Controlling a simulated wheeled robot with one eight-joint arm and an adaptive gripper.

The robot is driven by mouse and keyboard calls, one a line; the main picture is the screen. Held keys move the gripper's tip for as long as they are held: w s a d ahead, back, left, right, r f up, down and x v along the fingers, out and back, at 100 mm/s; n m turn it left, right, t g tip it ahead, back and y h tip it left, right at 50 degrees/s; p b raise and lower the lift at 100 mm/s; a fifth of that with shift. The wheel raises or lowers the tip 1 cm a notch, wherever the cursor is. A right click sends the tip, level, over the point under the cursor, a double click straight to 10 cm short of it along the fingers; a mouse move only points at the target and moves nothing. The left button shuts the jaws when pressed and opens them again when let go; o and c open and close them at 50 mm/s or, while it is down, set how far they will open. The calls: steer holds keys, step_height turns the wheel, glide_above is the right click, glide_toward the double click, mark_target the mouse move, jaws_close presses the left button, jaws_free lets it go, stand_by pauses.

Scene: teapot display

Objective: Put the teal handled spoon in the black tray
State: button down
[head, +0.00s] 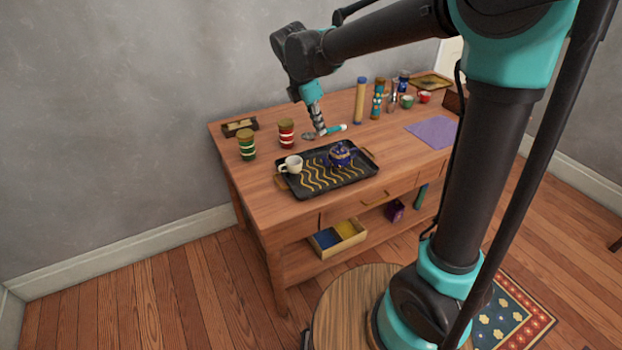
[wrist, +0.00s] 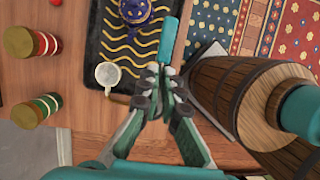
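The spoon (head: 337,128) has a teal handle and a grey metal bowl. The handle also shows large in the wrist view (wrist: 168,40). My gripper (head: 321,131) is shut on the spoon near the base of the handle; the fingertips (wrist: 160,72) meet around it in the wrist view. The spoon appears held above the table, though its height is hard to tell. The black tray (head: 357,179) has wavy yellow lines and a handle at each end. It also shows in the wrist view (wrist: 100,45), partly hidden behind the teal handle.
A cream mug (head: 291,165) and a blue teapot (head: 339,156) stand on the tray, with bare patterned space between and in front. Red (head: 286,133) and green (head: 247,146) striped jars stand left.

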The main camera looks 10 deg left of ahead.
step_height(320, 180, down, 20)
steer(key=shift+s+a+r, duration=0.1)
steer(key=shift+s, duration=0.05)
stand_by(0.4)
steer(key=shift+f, duration=0.2)
steer(key=c, duration=1.7)
jaws_free()
steer(key=v, duration=1.2)
steer(key=shift+r, duration=0.2)
steer(key=m, duration=0.4)
glide_above(320, 186)
steer(key=s+d, duration=0.3)
steer(key=s+d+f+m+t+y, duration=0.1)
steer(key=s+d+f+m, duration=0.1)
steer(key=s+d+m, duration=0.2)
steer(key=s+d+f+m+y, duration=0.1)
steer(key=s+d+f+m, duration=0.1)
steer(key=s+d+m, duration=0.3)
steer(key=s+d+f+m+t+y, duration=0.1)
steer(key=s+d+m, duration=0.4)
steer(key=d+m, duration=0.6)
steer(key=shift+s+d+f+t, duration=0.1)
steer(key=shift+f+t, duration=0.05)
steer(key=shift+f, duration=0.3)
steer(key=shift+s+d+f+t, duration=0.1)
steer(key=shift+f+t, duration=0.05)
steer(key=shift+f, duration=0.25)
